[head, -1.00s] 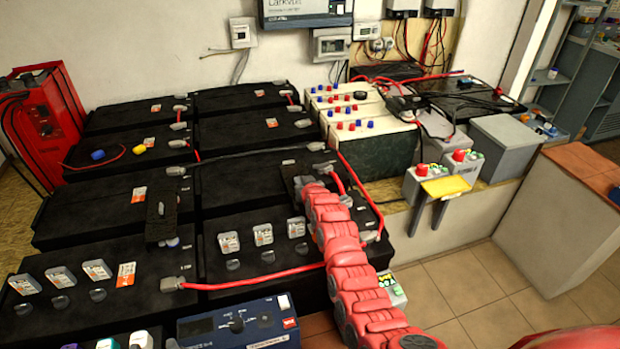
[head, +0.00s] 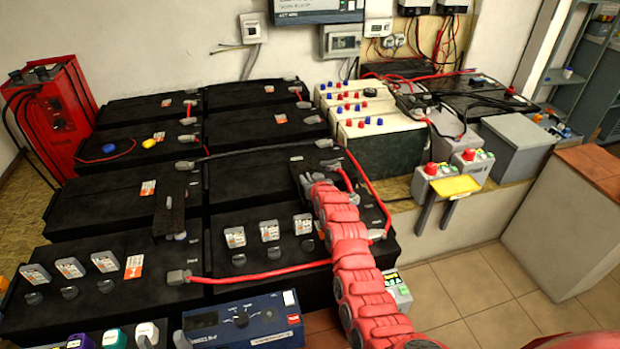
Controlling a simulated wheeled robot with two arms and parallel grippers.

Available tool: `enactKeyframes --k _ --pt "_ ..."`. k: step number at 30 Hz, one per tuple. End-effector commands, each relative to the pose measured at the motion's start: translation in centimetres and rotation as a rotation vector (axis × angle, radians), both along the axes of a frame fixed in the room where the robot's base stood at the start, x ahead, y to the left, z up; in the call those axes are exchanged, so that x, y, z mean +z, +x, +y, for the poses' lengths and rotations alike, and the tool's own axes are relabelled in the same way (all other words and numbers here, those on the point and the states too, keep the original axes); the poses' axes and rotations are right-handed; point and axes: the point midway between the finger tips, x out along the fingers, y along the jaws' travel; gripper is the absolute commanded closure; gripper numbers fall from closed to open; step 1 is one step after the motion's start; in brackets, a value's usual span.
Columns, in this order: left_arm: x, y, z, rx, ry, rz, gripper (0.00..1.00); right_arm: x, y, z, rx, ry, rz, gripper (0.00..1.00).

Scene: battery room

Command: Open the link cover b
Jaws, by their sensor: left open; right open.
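Two dark covers lie on the black batteries, and I cannot tell which is link cover b. One dark strip-like cover (head: 170,205) bridges two batteries left of centre, with a grey knob-like part at its near end. A second dark cover (head: 300,168) is at the right, partly hidden by my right gripper. My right gripper (head: 309,183) is at the end of the red arm, low over the right batteries and close beside that cover. Its fingers are small and partly hidden; it is open, and I cannot tell whether it touches the cover. My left gripper is not in view.
Red cables run over the batteries (head: 80,207). A blue instrument (head: 243,320) stands in front. A red charger (head: 50,120) is at the back left. Grey control boxes with red buttons (head: 468,165) and a yellow plate (head: 456,186) stand right. Tiled floor (head: 470,285) is open at right.

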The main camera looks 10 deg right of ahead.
Motion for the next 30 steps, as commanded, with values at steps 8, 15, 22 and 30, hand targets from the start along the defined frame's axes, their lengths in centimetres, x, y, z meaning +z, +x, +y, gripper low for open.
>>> enactKeyframes --k 8,15,22,30 --pt "-0.3 0.0 0.0 0.0 0.0 0.0 0.5 1.2 -2.9 -0.1 -0.002 0.0 -0.006 0.56" --pt "-0.5 0.0 0.0 0.0 0.0 0.0 0.5 2.6 -5.8 -0.3 -0.002 0.002 -0.006 0.56" --pt "-0.9 0.0 0.0 0.0 0.0 0.0 0.5 3.9 -9.1 -0.4 -0.002 -0.001 -0.007 0.56" --pt "-1.2 0.0 0.0 0.0 0.0 0.0 0.5 5.6 -13.0 -0.6 -0.002 -0.001 -0.007 0.56"
